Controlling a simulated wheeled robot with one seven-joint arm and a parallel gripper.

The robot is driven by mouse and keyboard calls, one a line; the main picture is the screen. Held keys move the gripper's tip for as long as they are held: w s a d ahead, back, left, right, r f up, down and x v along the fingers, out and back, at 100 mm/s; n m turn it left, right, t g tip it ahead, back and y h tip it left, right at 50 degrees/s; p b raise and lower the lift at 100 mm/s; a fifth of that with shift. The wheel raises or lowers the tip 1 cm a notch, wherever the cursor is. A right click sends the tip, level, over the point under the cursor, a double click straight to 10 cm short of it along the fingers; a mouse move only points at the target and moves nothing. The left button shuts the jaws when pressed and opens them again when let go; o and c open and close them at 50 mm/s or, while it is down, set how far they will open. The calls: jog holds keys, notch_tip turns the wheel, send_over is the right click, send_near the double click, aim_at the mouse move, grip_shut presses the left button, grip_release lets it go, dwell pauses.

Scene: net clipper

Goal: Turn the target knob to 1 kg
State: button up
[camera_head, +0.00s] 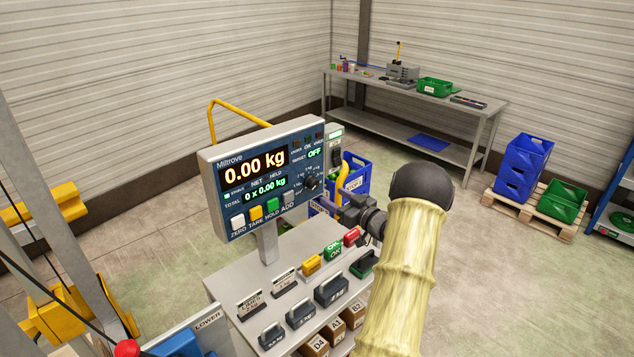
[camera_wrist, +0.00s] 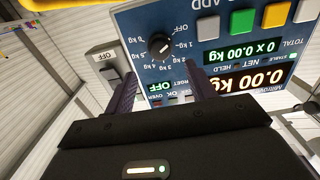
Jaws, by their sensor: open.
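The target knob (camera_head: 311,183) is a round black dial on the right side of the blue scale panel (camera_head: 222,203). In the wrist view the knob (camera_wrist: 160,46) appears upside down, ringed by kg labels and an OFF label. The TARGET display reads OFF, and the weight display reads 0.00 kg. My gripper (camera_head: 334,204) is just right of and below the knob in the head view. In the wrist view my gripper (camera_wrist: 162,72) is open, its two dark fingers pointing towards the panel on either side of the knob's line. The fingers appear apart from the knob.
Colored buttons (camera_head: 256,212) run along the panel's lower edge. A grey switch box (camera_wrist: 103,56) sits beside the panel. Below, a table (camera_head: 222,283) holds weights and small boxes. Blue crates (camera_head: 353,176) stand behind the panel. Open floor lies to the right.

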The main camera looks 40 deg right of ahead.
aim_at(316, 185)
jog(key=w+p, duration=0.1)
jog(key=w, duration=0.2)
jog(key=w+p, duration=0.1)
jog(key=w, duration=0.1)
jog(key=w+p, duration=0.1)
jog(key=w, duration=0.2)
jog(key=shift+w+a, duration=0.35)
jog(key=shift+s+r, duration=0.1)
jog(key=c, duration=1)
